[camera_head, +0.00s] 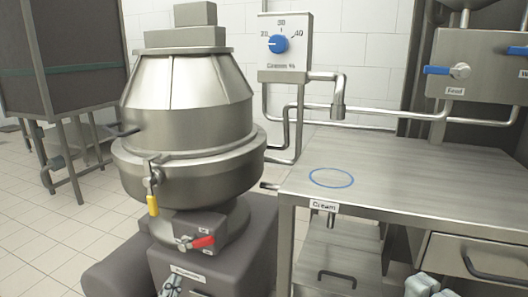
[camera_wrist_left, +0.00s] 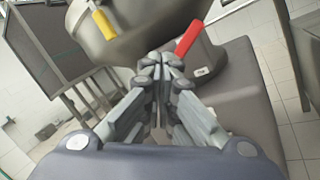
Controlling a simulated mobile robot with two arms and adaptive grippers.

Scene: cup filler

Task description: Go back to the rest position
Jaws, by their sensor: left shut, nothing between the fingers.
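My left gripper (camera_head: 171,287) shows at the bottom edge of the head view, low in front of the separator machine's base (camera_head: 215,270). In the left wrist view the left gripper (camera_wrist_left: 162,62) is shut and empty. Its fingertips are near the red lever (camera_wrist_left: 189,38), which also shows in the head view (camera_head: 203,242); whether they touch it I cannot tell. Grey finger parts of my right gripper (camera_head: 425,286) show at the bottom right of the head view, cut off by the frame, so its opening is unclear.
The big steel separator bowl (camera_head: 190,110) with a yellow handle (camera_head: 153,206) stands left of centre. The steel table (camera_head: 400,175) with a blue ring (camera_head: 331,178) is at right, its top clear. A drawer (camera_head: 480,260) is below. A blue dial (camera_head: 278,44) is on the back panel.

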